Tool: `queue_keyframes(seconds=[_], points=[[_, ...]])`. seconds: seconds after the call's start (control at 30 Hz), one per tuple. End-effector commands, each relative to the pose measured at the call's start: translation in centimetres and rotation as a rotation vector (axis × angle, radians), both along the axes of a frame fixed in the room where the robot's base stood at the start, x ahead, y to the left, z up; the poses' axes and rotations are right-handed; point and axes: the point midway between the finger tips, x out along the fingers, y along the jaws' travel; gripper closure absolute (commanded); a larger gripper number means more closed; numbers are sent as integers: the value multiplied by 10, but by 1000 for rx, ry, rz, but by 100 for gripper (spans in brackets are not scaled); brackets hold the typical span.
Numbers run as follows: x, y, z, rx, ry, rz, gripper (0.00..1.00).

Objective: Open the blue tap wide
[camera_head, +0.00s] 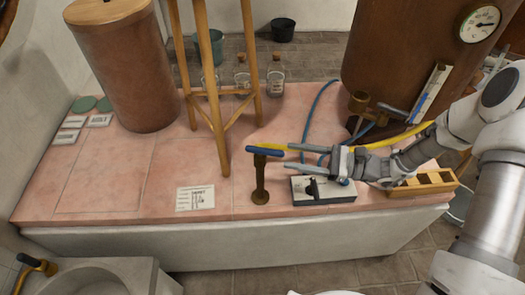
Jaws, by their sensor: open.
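A blue lever handle (265,152) lies across the top of a brass tap post (260,184) near the front edge of the pink tiled bench. Nothing shows between the fingers. A second blue-handled tap (32,263) stands by the basin at the lower left.
A wooden tripod (222,130) stands left of the tap. A blue hose (312,115) arcs behind. The tiled bench (115,180) is clear at front left.

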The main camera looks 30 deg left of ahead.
Motion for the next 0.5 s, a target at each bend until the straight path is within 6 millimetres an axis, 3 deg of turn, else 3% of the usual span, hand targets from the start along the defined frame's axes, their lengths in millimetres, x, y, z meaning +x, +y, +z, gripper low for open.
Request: queue_keyframes(seconds=[0.23,0.5], points=[[-14,51,-1,0,-1,4,47],[-21,81,0,0,-1,2,47]])
